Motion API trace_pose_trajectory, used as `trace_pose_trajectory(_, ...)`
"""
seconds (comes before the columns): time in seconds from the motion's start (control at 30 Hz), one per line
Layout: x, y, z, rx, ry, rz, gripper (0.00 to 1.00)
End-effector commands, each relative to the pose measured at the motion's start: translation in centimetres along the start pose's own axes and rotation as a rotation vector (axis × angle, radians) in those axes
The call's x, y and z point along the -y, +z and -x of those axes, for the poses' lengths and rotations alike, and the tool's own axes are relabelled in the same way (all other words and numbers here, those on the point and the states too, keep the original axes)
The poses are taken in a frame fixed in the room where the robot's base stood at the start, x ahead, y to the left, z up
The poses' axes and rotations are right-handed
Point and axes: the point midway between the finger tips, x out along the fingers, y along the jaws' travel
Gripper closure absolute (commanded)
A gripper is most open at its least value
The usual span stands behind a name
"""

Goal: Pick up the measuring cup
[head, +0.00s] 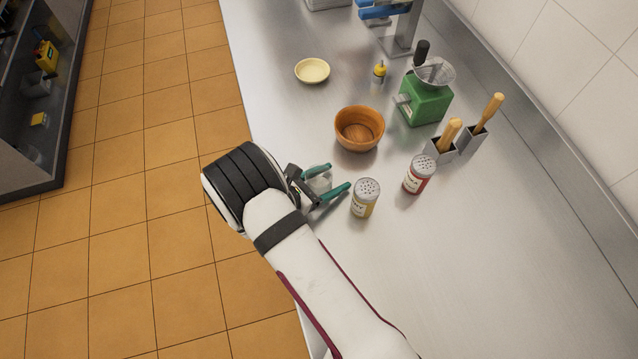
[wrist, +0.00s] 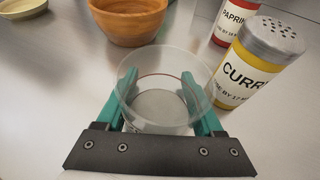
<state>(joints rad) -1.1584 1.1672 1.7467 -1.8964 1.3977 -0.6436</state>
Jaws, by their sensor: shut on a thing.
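The measuring cup (wrist: 160,92) is a clear, see-through cup with a red line around it. It stands upright between the green fingers of my gripper (wrist: 167,105) in the wrist view. My gripper is shut on the cup, one finger on each side. In the head view the cup (head: 318,180) shows partly between the fingers of my gripper (head: 328,182), low over the steel counter. I cannot tell whether its base touches the counter.
A curry shaker (head: 365,199) stands close to the right finger, with a paprika shaker (head: 419,174) beyond it. A wooden bowl (head: 359,130) stands behind the cup. A green grinder (head: 424,101) and a pale dish (head: 312,71) are farther back. The counter's right front is clear.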

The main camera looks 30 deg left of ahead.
Motion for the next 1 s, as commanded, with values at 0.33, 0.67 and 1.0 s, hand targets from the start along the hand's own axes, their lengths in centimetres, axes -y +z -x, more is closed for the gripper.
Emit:
trace_pose_trajectory(0.33, -0.1, 1.9, 0.8, 0.001, 0.002, -0.003, 0.89)
trace_pose_trajectory(0.67, 0.0, 8.7, 3.6, 0.002, 0.0, -0.003, 0.89)
trace_pose_trajectory(1.0, 0.0, 9.3, 3.9, 0.002, -0.002, 0.0, 0.89)
